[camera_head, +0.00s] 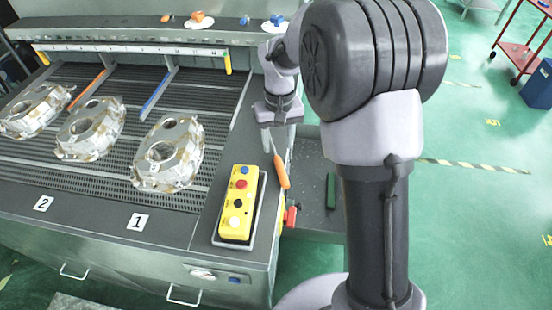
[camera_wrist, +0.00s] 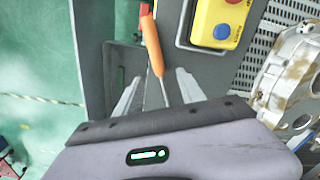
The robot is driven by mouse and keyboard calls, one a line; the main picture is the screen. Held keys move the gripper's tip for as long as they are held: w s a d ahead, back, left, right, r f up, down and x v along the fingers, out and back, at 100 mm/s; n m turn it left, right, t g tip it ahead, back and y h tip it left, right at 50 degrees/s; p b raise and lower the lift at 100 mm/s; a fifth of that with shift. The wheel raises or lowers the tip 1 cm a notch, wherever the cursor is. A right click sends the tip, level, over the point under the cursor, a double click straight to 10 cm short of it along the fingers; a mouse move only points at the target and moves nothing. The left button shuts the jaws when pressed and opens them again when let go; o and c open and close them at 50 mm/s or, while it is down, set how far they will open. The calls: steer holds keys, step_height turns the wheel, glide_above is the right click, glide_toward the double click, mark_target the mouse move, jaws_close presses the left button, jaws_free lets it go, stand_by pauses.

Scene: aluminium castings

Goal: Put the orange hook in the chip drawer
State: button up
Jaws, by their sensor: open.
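The orange hook shows its orange handle (camera_head: 281,172) by the machine's right edge, with a thin metal rod running up under my gripper. In the wrist view the handle (camera_wrist: 153,45) lies ahead of the fingers, and the rod runs back between them. My gripper (camera_wrist: 158,90) is open around the rod, with a gap on each side; it also shows in the head view (camera_head: 270,138). The rod's far end is hidden by my gripper. The grey tray holding specks at the machine's right side, apparently the chip drawer (camera_head: 308,221), is partly hidden by my arm.
A yellow button box (camera_head: 238,205) stands on the machine's edge left of the hook. Several castings (camera_head: 168,152) rest on the slatted bed. A dark green bar (camera_head: 331,190) is in the tray. A red cart (camera_head: 517,65) stands far right on open green floor.

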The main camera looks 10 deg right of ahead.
mark_target(278, 160)
step_height(278, 160, down, 7)
steer(key=shift+d+b, duration=0.1)
steer(key=shift+b, duration=0.65)
steer(key=shift+r, duration=0.1)
steer(key=shift+c, duration=0.3)
jaws_close()
